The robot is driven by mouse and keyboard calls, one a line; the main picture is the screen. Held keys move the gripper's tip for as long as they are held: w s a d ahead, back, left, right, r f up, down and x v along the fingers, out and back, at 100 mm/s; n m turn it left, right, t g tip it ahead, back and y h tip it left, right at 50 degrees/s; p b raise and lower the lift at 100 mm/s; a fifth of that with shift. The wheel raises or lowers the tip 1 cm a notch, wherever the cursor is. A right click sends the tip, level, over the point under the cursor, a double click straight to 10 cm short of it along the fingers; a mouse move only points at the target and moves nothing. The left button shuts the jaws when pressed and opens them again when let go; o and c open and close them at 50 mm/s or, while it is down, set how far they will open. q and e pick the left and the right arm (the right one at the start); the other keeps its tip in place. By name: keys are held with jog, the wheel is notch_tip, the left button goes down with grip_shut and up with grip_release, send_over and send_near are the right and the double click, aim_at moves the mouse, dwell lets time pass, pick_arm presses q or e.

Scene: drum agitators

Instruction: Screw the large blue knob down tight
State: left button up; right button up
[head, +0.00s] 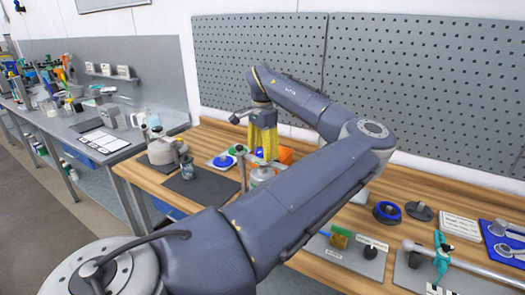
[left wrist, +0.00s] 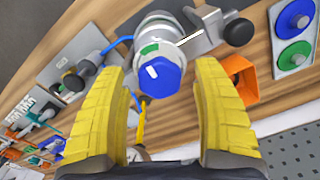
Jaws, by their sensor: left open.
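The large blue knob (left wrist: 161,77) has a white mark and sits on the end of a white and silver body with a green band (left wrist: 158,40). In the head view the blue knob (head: 259,153) shows partly between yellow fingers, above the whitish body (head: 262,174). My left gripper (head: 264,141) points down over it, open. In the left wrist view its yellow fingers (left wrist: 160,72) stand on either side of the knob, with a visible gap on both sides. My right gripper is in neither view.
An orange block (left wrist: 242,80) lies close to the right finger. A metal bracket with a black knob (left wrist: 238,32) stands beside the body. A plate with blue and green discs (left wrist: 293,55) is at the upper right. A pegboard (head: 430,90) rises behind the wooden bench.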

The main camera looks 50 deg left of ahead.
aim_at(262, 150)
pick_arm(q)
notch_tip(262, 150, up, 12)
dwell(0.6)
dwell(0.4)
